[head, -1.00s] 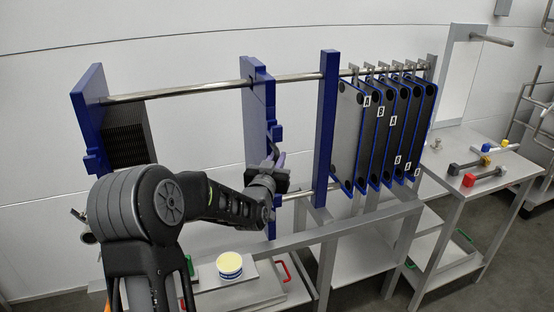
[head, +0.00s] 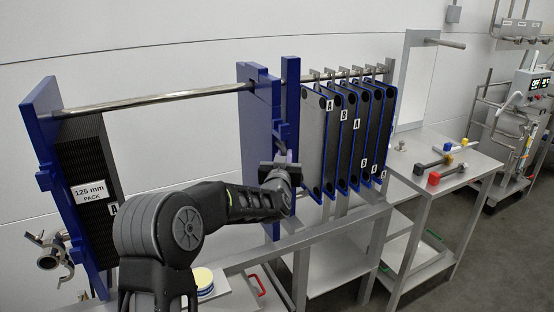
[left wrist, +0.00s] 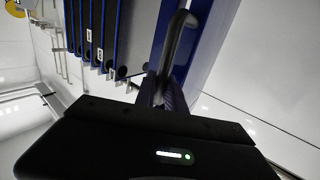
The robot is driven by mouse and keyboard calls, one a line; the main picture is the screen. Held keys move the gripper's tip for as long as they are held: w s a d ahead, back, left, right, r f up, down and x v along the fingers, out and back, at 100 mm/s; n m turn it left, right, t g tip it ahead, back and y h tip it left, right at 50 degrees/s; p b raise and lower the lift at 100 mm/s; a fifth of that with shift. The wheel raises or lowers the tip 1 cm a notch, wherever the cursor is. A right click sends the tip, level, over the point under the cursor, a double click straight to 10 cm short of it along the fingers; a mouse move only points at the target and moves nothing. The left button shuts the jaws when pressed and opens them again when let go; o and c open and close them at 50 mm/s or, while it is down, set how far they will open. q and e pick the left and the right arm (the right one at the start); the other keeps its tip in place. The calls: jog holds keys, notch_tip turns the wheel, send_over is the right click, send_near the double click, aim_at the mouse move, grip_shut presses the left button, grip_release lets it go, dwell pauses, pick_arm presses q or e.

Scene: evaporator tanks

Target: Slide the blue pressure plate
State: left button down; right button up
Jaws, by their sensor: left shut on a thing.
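The blue pressure plate (head: 256,130) hangs upright on the steel rail, close beside the blue post (head: 291,95). My left gripper (head: 283,166) is at the plate's right face, in front of the post. In the left wrist view, the dark curved handle (left wrist: 180,40) stands out from the blue plate (left wrist: 205,45). My left gripper (left wrist: 163,95) is shut on this handle, and the fingers hide its lower end. My right gripper is not in view.
Several blue-edged plates (head: 314,140) hang just right of the post. A dark plate pack (head: 82,165) stands against the blue end plate (head: 42,150) at left. The rail (head: 160,98) between pack and pressure plate is bare. A side table (head: 410,160) stands at right.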

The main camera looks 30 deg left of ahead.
pick_arm(q)
jog(key=shift+w+d, duration=0.1)
jog(key=shift+d, duration=0.25)
jog(key=c, duration=1.4)
grip_release()
jog(key=shift+a, duration=0.1)
jog(key=shift+s, duration=0.3)
jog(key=b+v, duration=0.2)
jog(key=v, duration=0.5)
